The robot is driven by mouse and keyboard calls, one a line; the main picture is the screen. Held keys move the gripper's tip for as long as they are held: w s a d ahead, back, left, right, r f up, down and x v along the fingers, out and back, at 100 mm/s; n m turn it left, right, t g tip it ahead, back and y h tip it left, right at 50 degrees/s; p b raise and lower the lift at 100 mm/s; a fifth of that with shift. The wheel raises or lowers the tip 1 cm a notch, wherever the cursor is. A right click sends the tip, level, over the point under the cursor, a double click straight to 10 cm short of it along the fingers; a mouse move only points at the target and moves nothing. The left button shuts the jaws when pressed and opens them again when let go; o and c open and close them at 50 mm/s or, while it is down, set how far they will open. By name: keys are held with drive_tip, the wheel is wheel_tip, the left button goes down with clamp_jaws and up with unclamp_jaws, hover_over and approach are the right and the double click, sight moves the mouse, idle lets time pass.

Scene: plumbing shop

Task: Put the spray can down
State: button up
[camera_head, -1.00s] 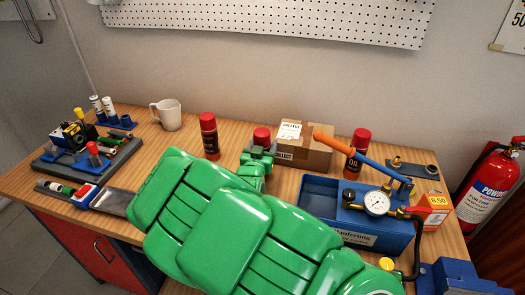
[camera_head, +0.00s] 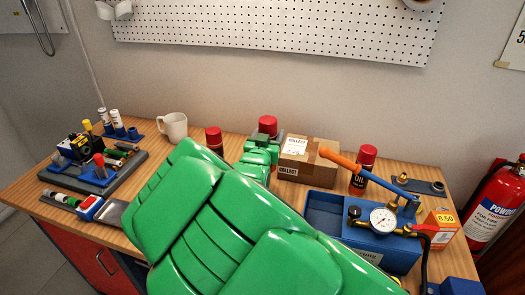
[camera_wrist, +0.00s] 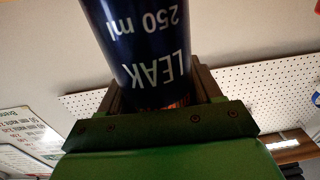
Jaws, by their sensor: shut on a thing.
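The spray can is dark blue with white lettering reading "LEAK 250 ml" and fills the top middle of the wrist view (camera_wrist: 148,40). My gripper (camera_wrist: 155,105) is shut on it, with one jaw on each side. In the head view the can's red cap (camera_head: 267,125) shows above my green gripper (camera_head: 262,155), left of the cardboard box. The rest of the can is hidden behind my gripper there. I cannot tell how far its base is above the wooden bench (camera_head: 145,150).
A red-capped can (camera_head: 213,138) stands left of my gripper, partly hidden by my arm. A cardboard box (camera_head: 322,175), an oil can (camera_head: 364,172) and a blue test pump with gauge (camera_head: 382,220) stand right. A white mug (camera_head: 173,128) and tool tray (camera_head: 112,180) are left.

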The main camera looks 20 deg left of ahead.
sight(264, 131)
drive_tip(key=shift+m+h, duration=0.4)
drive_tip(key=shift+h, duration=0.2)
drive_tip(key=s+r, duration=0.1)
drive_tip(key=r, duration=0.1)
drive_tip(key=s+r, duration=0.2)
drive_tip(key=shift+s+r, duration=0.15)
drive_tip(key=shift+s, duration=0.05)
drive_tip(key=s, duration=0.1)
drive_tip(key=s+d+r+m+h, duration=0.1)
drive_tip(key=s, duration=0.1)
drive_tip(key=s+r+h, duration=0.1)
drive_tip(key=s, duration=0.1)
drive_tip(key=shift+d+r, duration=0.2)
drive_tip(key=shift+d, duration=0.2)
drive_tip(key=s+d+f+m+g+h, duration=0.25)
drive_tip(key=s+d+h, duration=0.2)
drive_tip(key=s, duration=0.65)
drive_tip(key=s+d+f+m+g+h, duration=0.1)
drive_tip(key=s+d+m+h, duration=0.2)
drive_tip(key=s+d, duration=0.55)
drive_tip(key=w+a+f, duration=0.9)
drive_tip(key=a+f, duration=0.1)
drive_tip(key=f, duration=0.2)
drive_tip(key=shift+a+f, duration=0.15)
drive_tip(key=shift+f, duration=0.1)
drive_tip(key=shift+f+t, duration=0.2)
drive_tip(key=shift+t, duration=0.05)
drive_tip(key=o, duration=1.2)
